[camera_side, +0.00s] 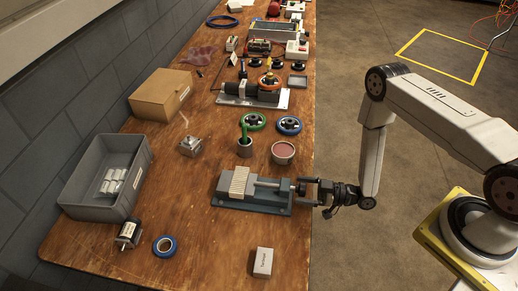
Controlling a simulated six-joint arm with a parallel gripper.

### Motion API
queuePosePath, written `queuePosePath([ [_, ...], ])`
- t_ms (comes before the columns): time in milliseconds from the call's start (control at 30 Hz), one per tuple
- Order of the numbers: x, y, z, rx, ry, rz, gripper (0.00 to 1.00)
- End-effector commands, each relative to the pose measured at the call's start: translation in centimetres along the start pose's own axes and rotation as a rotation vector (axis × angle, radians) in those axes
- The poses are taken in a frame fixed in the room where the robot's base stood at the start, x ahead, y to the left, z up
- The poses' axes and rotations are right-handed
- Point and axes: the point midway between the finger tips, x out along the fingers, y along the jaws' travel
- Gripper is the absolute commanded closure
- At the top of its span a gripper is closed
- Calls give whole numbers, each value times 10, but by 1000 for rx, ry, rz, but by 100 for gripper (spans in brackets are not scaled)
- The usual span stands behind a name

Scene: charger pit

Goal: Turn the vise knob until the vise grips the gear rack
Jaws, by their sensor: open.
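The vise (278,208), a grey-green bench vise, lies near the right edge of the wooden table. A cream ribbed piece, apparently the gear rack (237,182), stands at the vise's jaws. I cannot tell whether the jaws touch it on both sides. A metal screw runs right from the jaws to the vise knob (299,187) at the vise's right end. My gripper (303,188) is level and points left, with its open fingers at the knob, one on the far side and one on the near side. Contact between fingers and knob is too small to tell.
A grey bin (75,203) is at left. A small white box (263,262) lies in front. The table's right edge runs below my gripper.

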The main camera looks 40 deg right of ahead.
Motion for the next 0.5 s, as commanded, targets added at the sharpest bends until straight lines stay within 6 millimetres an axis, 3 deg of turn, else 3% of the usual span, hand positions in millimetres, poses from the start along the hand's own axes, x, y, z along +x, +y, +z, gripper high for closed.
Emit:
queuePosePath([
  [400,4,0,0,1,1,1,2],
  [433,4,0,0,1,1,0,8],
  [500,4,0,0,1,1,0,30],
])
